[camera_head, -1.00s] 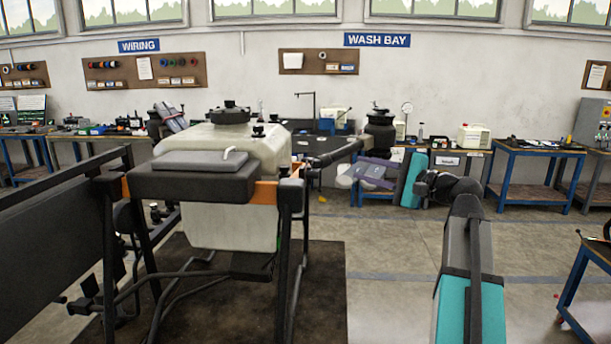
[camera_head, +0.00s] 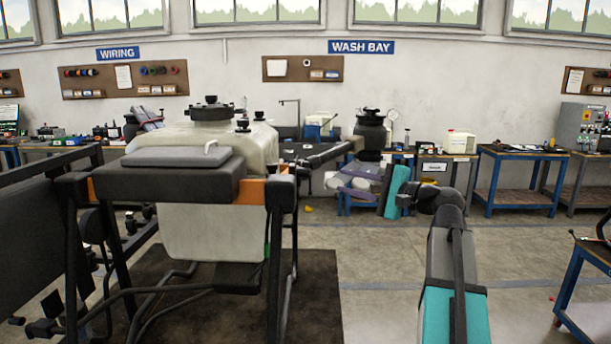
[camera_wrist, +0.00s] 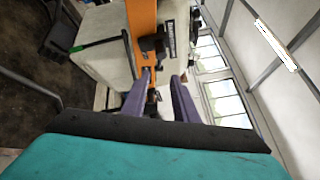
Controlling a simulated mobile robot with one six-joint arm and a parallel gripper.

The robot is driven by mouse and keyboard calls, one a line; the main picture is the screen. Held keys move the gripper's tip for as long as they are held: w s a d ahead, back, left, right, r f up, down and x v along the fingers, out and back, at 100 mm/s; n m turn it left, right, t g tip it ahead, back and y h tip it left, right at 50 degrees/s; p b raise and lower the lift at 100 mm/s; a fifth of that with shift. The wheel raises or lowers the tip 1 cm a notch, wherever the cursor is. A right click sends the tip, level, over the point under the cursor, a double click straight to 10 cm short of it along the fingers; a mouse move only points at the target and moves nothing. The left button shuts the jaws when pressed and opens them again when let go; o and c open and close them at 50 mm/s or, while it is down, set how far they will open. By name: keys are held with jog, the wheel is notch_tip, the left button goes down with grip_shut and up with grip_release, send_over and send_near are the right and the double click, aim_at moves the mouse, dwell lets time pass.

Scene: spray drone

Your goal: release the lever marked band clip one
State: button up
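The pale spray tank (camera_head: 210,232) sits in the dark drone frame, left of centre in the head view. The wrist view shows a pale tank wall (camera_wrist: 105,62) with an orange band (camera_wrist: 142,25) across it. A black clip-like part (camera_wrist: 152,44) and a small dark label (camera_wrist: 168,38) are on or beside the band. The label's writing is too small to read, so I cannot tell which lever is band clip one. A green-handled bar (camera_wrist: 95,43) lies left of the band. My gripper (camera_wrist: 162,80) has its purple fingers apart, pointing toward the band, with nothing clearly held.
The drone's black frame bars and folded arms (camera_head: 190,186) surround the tank. Blue work benches (camera_head: 520,170) with tools line the back wall. Another bench (camera_head: 590,265) stands at the right edge. Open concrete floor lies between the drone and the benches.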

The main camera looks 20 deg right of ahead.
aim_at(308, 173)
jog(key=shift+w+a, duration=0.1)
jog(key=shift+p+x, duration=1.35)
jog(key=shift+x, duration=5.45)
jog(key=shift+f, duration=0.1)
grip_shut()
